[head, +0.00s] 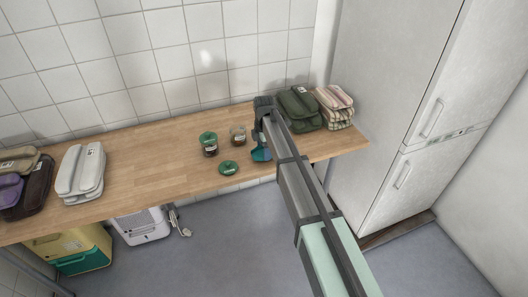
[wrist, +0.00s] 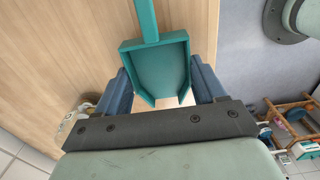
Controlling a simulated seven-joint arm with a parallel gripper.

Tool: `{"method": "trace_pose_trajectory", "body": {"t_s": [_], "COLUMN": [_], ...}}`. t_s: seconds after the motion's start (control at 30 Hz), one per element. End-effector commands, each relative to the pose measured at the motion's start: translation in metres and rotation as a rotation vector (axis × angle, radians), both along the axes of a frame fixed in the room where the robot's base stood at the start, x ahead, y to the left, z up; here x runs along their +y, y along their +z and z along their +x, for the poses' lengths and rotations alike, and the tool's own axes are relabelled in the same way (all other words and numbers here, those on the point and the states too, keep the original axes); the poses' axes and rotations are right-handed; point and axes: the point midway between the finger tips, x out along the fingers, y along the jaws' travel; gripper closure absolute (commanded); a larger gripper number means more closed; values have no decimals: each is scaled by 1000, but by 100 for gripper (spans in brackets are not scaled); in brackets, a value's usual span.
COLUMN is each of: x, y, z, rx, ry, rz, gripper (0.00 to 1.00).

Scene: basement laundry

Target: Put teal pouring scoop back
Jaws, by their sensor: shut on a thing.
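The teal pouring scoop (head: 261,154) is at the front of the wooden counter in the head view, at the end of my gripper (head: 264,132). In the wrist view, the scoop (wrist: 160,68) lies between the two blue fingers of my gripper (wrist: 163,85), its open pan toward the camera and its handle running up out of the picture. My gripper is shut on the scoop. Whether the scoop touches the counter is hard to tell. My arm hides part of the counter to the right.
A green-lidded jar (head: 209,149), a jar without a lid (head: 238,138) and a loose green lid (head: 228,168) stand just left of the scoop. Folded green bags (head: 299,108) and a striped bundle (head: 335,106) lie behind right. The counter's (head: 145,165) left-middle is clear; a refrigerator (head: 390,90) stands right.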

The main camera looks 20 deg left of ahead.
Motion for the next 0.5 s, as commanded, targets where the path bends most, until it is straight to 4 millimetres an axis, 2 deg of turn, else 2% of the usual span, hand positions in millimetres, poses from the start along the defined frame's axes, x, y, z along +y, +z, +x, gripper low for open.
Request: {"method": "trace_pose_trajectory", "body": {"t_s": [0.13, 0.5], "x": [0, 0], "y": [-16, -19], "z": [0, 0], "rx": [0, 0], "ry": [0, 0], "rz": [0, 0], "gripper": [61, 61]}}
